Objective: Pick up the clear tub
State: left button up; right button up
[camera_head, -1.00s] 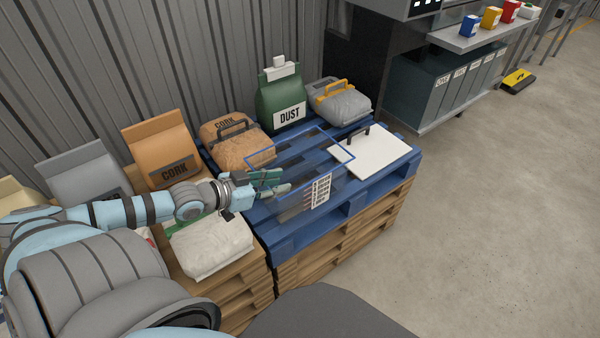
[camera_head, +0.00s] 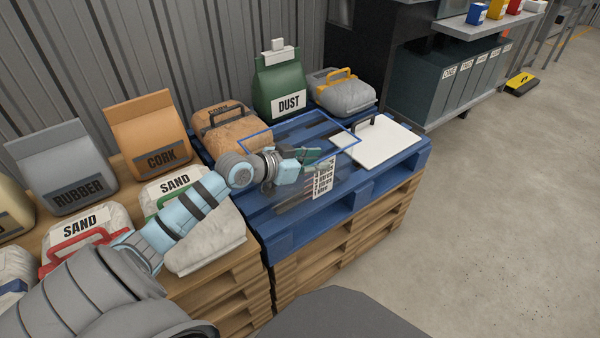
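The clear tub (camera_head: 323,178) is a see-through box with a blue rim and a white printed label on its front wall. It stands on the blue pallet, whose slats show through it. My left gripper (camera_head: 308,155) is at the tub, its fingers overlapping the near left part of the tub in the picture. The fingers are small and seen partly against the clear wall, so I cannot tell their gap or whether they touch it. My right gripper is not in view.
A white lid-like board (camera_head: 378,143) with a dark handle lies right of the tub on the blue pallet (camera_head: 290,240). A cork bag (camera_head: 228,128), a green dust bag (camera_head: 280,85) and a grey bag (camera_head: 343,94) stand behind. Sand bags (camera_head: 203,240) lie left. Open floor is at right.

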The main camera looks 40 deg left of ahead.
pick_arm(q)
jog(key=shift+w, duration=0.1)
grip_shut()
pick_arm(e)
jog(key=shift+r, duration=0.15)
pick_arm(q)
jog(key=shift+r, duration=0.1)
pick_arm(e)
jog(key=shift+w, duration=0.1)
